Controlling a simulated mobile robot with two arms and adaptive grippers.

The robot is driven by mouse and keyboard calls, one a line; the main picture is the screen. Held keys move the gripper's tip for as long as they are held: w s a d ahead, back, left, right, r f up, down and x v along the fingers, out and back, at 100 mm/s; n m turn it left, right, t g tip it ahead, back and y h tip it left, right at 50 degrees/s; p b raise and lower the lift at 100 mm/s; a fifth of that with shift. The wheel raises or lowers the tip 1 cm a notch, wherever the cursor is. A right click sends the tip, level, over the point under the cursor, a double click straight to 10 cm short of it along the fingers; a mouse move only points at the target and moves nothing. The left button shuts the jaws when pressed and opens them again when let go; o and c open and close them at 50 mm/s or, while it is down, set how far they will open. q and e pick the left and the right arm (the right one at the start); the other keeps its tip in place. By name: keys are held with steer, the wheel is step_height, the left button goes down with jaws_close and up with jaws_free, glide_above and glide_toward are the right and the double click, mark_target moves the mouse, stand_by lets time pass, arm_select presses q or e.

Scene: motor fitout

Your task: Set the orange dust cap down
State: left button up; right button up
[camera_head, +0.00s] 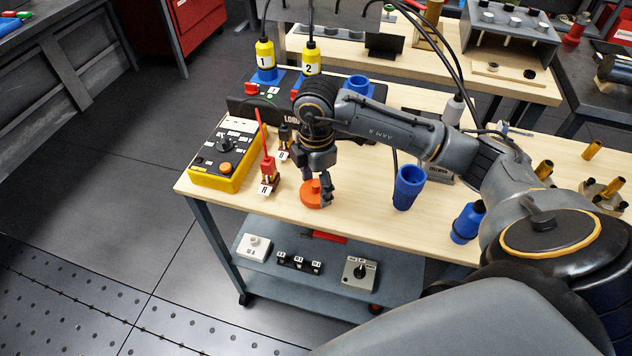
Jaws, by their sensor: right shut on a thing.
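The orange dust cap (312,194) is a round disc with a raised knob, low over or on the wooden tabletop near its front edge. My right gripper (322,193) points down at it and is shut on its knob. I cannot tell whether the cap's underside touches the table. My right arm reaches in from the right side of the view. My left gripper does not show.
A blue cup (408,188) stands to the right. The wooden table (361,219) is clear between them. A lower shelf (318,268) holds small devices.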

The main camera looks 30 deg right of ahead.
steer(key=shift+f, duration=0.25)
steer(key=shift+f, duration=0.2)
steer(key=o, duration=0.9)
